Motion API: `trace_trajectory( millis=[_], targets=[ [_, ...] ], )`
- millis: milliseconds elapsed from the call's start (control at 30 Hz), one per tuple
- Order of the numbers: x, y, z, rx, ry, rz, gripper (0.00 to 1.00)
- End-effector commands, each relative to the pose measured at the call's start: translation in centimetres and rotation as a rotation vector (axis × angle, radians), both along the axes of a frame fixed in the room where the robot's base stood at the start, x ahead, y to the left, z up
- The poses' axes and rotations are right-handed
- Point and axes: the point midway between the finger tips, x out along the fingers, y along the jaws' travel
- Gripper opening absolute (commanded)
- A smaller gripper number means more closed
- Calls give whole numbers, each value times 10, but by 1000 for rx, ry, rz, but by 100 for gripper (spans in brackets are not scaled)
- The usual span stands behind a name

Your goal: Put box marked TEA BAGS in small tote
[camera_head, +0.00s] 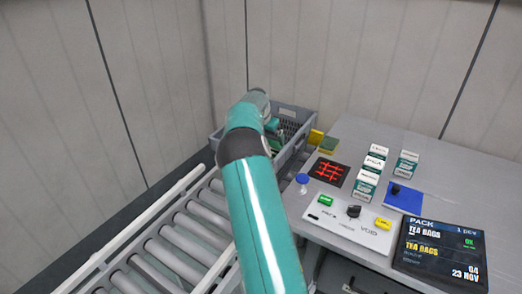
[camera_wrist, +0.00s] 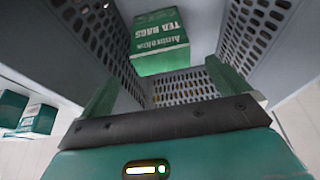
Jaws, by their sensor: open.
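A green-and-white box marked TEA BAGS (camera_wrist: 160,38) lies inside a grey tote with perforated walls (camera_wrist: 185,87) in the wrist view. Its lettering appears upside down. My gripper (camera_wrist: 162,72) points into the tote with its two green fingers wide apart. The box is beyond the fingertips, apparently not touching them. In the head view the grey tote (camera_head: 300,113) stands at the end of the roller conveyor. There my arm hides part of the tote and most of my gripper, and I cannot make out the box.
Several green-and-white boxes (camera_head: 376,157) stand on the grey table, with a blue mat (camera_head: 405,200) nearby. A control panel (camera_head: 348,220) and a screen reading PACK, TEA BAGS (camera_head: 440,248) are nearer. The roller conveyor (camera_head: 170,245) is empty where visible. Grey walls close off the back.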

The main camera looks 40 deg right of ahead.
Motion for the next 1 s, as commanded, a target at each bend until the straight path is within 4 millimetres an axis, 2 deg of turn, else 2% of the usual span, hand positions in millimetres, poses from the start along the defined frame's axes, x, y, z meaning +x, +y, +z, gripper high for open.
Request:
trace_trajectory(
  millis=[167, 267, 367, 500, 700, 867, 1000],
  targets=[
    [0, 4, 6, 3, -4, 5, 100],
    [-2, 17, 24, 16, -18, 25, 100],
    [-7, 44, 52, 40, -40, 69, 100],
    [-21, 95, 96, 79, -71, 164, 100],
    [-50, 177, 146, 123, -106, 328, 100],
    [-84, 246, 176, 141, -125, 481, 100],
    [-121, 305, 194, 142, -136, 625, 100]
  ],
)
